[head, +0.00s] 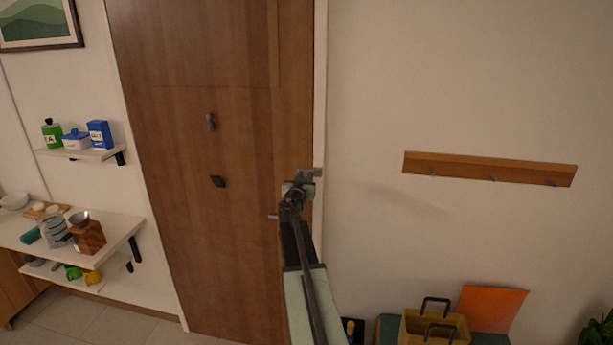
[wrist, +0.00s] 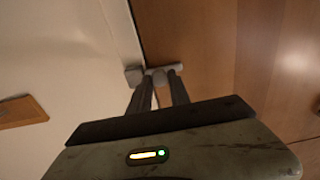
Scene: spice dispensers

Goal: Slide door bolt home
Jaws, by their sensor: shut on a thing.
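The wooden door (head: 215,240) stands closed in its pale frame in the head view. The small grey bolt (wrist: 157,73) is at the door's edge. In the wrist view a grey block (wrist: 133,76), which looks like its keeper, sits beside it on the pale frame. My gripper (wrist: 161,86) is shut on the bolt, with a finger on each side of its grey part. In the head view my gripper (head: 298,188) is at the door's right edge and covers most of the bolt. How far the bolt reaches into the keeper cannot be told.
A hook rail (head: 490,169) is on the wall to the right. Shelves with jars and bowls (head: 75,225) stand left of the door. A basket (head: 433,328) is at lower right.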

